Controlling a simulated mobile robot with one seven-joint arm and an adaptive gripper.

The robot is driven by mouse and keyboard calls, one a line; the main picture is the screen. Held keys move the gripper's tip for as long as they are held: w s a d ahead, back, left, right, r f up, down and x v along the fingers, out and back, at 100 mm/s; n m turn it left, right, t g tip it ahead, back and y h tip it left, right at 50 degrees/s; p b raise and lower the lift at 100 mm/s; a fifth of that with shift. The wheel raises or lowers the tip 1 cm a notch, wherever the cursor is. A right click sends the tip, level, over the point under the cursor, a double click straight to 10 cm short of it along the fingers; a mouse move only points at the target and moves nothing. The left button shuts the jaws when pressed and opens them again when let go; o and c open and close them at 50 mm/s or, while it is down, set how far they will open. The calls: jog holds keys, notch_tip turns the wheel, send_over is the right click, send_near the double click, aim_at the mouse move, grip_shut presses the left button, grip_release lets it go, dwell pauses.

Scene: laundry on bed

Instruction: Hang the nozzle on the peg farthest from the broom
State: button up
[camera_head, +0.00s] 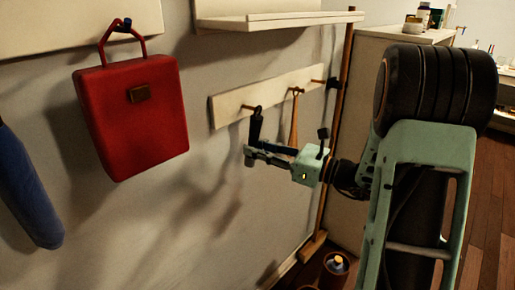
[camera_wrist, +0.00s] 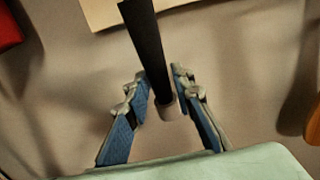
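The nozzle, a black tube with a grey end (camera_wrist: 152,50), shows in the wrist view; in the head view it is a dark upright piece (camera_head: 256,125) by the left peg (camera_head: 247,107) of the pale peg board (camera_head: 275,92). I cannot tell whether it hangs on that peg. My gripper (camera_head: 254,156) is at its lower end. In the wrist view the fingertips (camera_wrist: 161,78) stand on either side of the tube, very close; contact is unclear. A long brown pole (camera_head: 334,145) with a wooden foot, likely the broom, stands at the board's right end.
A tan item (camera_head: 294,120) hangs from the middle peg (camera_head: 297,90), close to my gripper. A red bag (camera_head: 130,115) and a blue item (camera_head: 27,195) hang at the left. A shelf (camera_head: 275,20) is above the peg board. A cabinet (camera_head: 368,70) stands at the right.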

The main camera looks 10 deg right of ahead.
jog(key=o, duration=0.3)
